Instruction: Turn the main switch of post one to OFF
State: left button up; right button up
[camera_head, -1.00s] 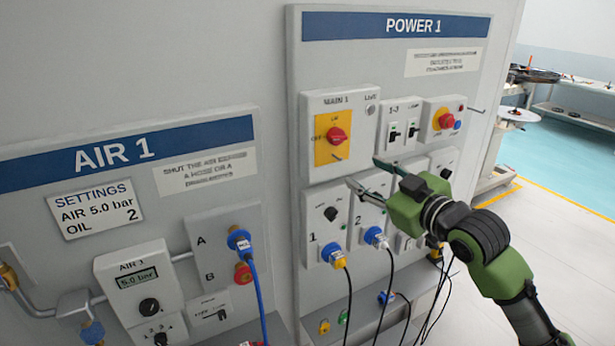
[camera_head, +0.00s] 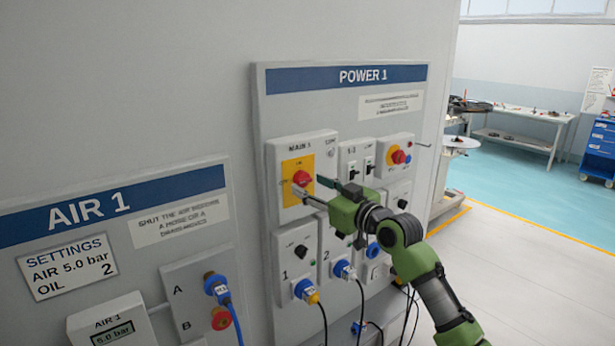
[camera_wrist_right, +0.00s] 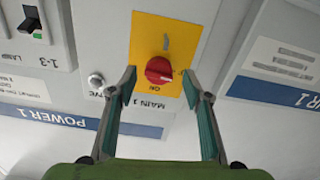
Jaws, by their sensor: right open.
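The main switch (camera_head: 301,178) is a red rotary knob on a yellow plate in the box marked MAIN 1, at the upper left of the POWER 1 panel (camera_head: 345,110). The knob also shows in the right wrist view (camera_wrist_right: 159,70), upside down, beyond and between my fingers. My right gripper (camera_head: 312,188) is open, its fingertips in front of the yellow plate close to the knob. In the right wrist view the open right gripper (camera_wrist_right: 160,88) holds nothing; I cannot tell whether a finger touches the knob. My left gripper is not in view.
Switch 1-3 (camera_head: 357,168) and a red-and-yellow emergency knob (camera_head: 398,156) sit to the right. Below are sockets with a blue plug (camera_head: 343,270) and hanging cables. The AIR 1 panel (camera_head: 130,200) stands left. Open floor lies right.

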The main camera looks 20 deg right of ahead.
jog(key=shift+w+a, duration=0.15)
jog(key=shift+w, duration=0.45)
jog(key=shift+w+a, duration=0.15)
jog(key=shift+w, duration=0.3)
jog(key=c, duration=1.1)
jog(key=shift+o, duration=0.2)
jog(key=shift+f+n+b, duration=0.2)
jog(key=shift+n+b, duration=0.5)
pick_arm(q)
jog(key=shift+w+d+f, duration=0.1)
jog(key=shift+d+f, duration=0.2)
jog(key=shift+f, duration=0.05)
pick_arm(e)
jog(key=shift+r, duration=0.1)
jog(key=o, duration=1.1)
jog(key=shift+c, duration=0.2)
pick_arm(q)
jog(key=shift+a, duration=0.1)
